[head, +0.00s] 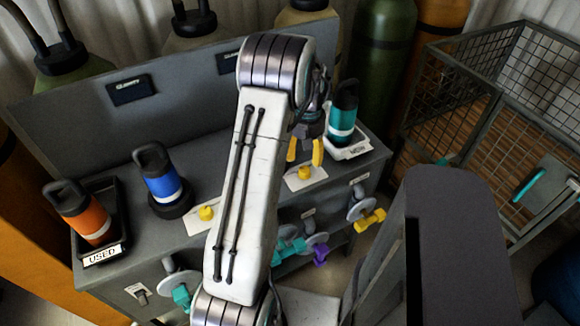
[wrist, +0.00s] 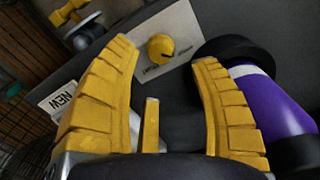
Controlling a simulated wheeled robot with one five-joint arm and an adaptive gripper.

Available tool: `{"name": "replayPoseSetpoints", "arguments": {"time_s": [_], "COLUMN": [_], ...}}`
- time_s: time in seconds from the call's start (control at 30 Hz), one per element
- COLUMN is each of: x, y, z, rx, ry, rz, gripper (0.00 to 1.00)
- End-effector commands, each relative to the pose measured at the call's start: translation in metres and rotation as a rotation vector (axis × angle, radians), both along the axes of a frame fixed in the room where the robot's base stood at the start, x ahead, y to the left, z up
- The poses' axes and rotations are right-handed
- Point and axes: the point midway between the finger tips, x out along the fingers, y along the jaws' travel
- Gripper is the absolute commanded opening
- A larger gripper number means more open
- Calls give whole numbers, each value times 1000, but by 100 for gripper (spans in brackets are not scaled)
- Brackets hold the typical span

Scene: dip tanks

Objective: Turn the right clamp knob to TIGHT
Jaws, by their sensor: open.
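The right clamp knob (head: 305,172) is yellow and sits on a pale plate on the bench top. In the wrist view the knob (wrist: 161,47) is round, with small lettering beside it too blurred to read. My gripper (head: 304,150) is open and empty, its yellow fingers pointing down close to the knob. In the wrist view the knob shows between the fingertips; I cannot tell whether they touch it. A purple bottle (wrist: 270,112) with a white band is at a black round clamp base (wrist: 238,51). My arm hides this bottle in the head view.
A second yellow knob (head: 207,213) is near the blue bottle (head: 160,178) in its black base. A teal bottle (head: 342,112) stands at the NEW tray (head: 352,149). Valves with coloured handles line the bench front.

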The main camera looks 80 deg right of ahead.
Motion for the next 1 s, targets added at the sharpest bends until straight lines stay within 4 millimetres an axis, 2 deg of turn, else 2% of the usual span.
{"name": "replayPoseSetpoints", "arguments": {"time_s": [0.57,1.0], "x": [0,0], "y": [-2,-2], "z": [-2,-51], "rx": [-8,-6], "ry": [0,-1], "rz": [241,254], "gripper": [57,57]}}
